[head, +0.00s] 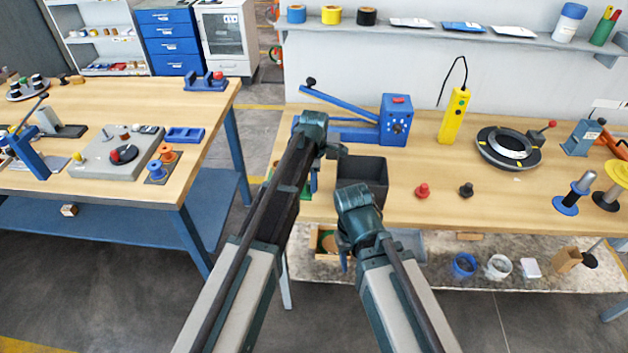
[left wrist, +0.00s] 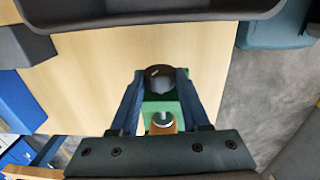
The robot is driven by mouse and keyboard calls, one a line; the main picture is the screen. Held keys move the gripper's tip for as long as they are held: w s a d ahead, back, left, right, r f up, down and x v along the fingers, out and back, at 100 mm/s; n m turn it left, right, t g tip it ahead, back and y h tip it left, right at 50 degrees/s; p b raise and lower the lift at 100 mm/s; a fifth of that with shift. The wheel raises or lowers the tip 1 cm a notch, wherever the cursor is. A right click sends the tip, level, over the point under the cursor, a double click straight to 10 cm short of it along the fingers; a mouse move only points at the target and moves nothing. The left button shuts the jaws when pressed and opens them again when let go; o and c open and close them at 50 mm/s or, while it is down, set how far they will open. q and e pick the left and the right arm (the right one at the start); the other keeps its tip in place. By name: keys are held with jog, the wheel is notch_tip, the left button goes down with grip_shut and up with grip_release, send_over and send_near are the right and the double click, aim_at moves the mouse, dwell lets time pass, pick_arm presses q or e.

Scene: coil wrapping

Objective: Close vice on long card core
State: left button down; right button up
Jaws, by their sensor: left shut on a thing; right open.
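The vice (left wrist: 186,98) is green and sits at the table's front edge in the left wrist view. A dark round part (left wrist: 160,76) and a metal screw end over a brown piece show at it. My left gripper (left wrist: 160,88) has one finger on each side of the dark round part and is shut on it. In the head view my left gripper (head: 308,178) is mostly hidden by its arm, with bits of green beside it. My right gripper (head: 344,262) is open, low in front of the table edge, partly hidden by its wrist. I cannot make out a long card core for sure.
A dark grey bin (head: 376,168) stands right behind the grippers. A blue machine with a lever (head: 394,120), a yellow pendant (head: 454,116), a red knob (head: 423,191) and a black knob (head: 466,190) are on the table. A lower shelf (head: 470,275) holds small items.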

pick_arm(q)
jog(key=shift+w+f+g, duration=0.1)
jog(key=shift+w+g, duration=0.4)
jog(key=shift+g, duration=0.5)
jog(key=shift+s+g+b, duration=0.25)
jog(key=shift+g+b, duration=0.1)
jog(key=shift+g, duration=0.25)
jog(key=shift+c, duration=1.8)
grip_release()
jog(key=shift+r, duration=0.2)
jog(key=p+v, duration=1.3)
jog(key=shift+r+p, duration=0.3)
